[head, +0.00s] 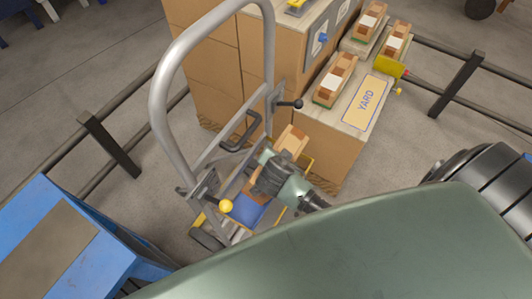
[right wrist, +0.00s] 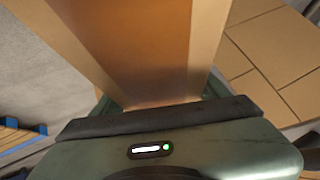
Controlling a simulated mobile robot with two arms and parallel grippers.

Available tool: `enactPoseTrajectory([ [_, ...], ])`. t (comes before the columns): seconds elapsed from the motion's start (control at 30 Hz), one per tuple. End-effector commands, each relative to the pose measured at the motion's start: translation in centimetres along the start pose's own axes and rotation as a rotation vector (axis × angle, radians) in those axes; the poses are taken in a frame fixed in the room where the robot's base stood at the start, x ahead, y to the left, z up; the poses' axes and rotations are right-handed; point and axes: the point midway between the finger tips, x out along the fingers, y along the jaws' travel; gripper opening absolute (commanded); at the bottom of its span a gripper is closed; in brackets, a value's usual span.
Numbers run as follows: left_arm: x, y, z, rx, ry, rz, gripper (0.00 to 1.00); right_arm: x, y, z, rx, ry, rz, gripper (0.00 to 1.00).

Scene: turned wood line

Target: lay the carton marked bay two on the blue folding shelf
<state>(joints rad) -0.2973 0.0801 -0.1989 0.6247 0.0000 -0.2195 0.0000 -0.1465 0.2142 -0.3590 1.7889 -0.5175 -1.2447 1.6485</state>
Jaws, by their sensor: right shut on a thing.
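A tan carton with a brown band (head: 292,140) is held in my right gripper (head: 272,172). The carton also fills the upper middle of the right wrist view (right wrist: 145,45), where my right gripper (right wrist: 160,108) is shut on it. No bay marking on it can be read. A blue shelf with yellow edges (head: 247,211) sits low on a grey tube-framed trolley, below and left of the gripper. The gripper and carton hide part of the shelf. I cannot tell whether the carton touches it. My left gripper is not in view.
The trolley's tall grey handle frame (head: 163,90) rises beside the gripper, with black levers and a yellow knob (head: 226,206). Behind stands a cardboard-sided stand marked YARD (head: 366,101) with several cartons (head: 336,78). A blue bench (head: 95,262) is at left; dark rails run behind.

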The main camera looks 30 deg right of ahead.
Motion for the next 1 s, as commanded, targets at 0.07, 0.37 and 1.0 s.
enactPoseTrajectory([
  [0.07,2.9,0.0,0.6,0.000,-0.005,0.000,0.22,2.3,0.7,1.8,-0.005,0.001,0.005,0.08],
  [0.37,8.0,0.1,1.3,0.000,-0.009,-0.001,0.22,6.2,0.7,4.9,-0.003,0.001,0.005,0.08],
  [1.0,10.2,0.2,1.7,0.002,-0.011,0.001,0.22,8.3,-2.7,6.5,-0.177,0.002,0.224,0.08],
])
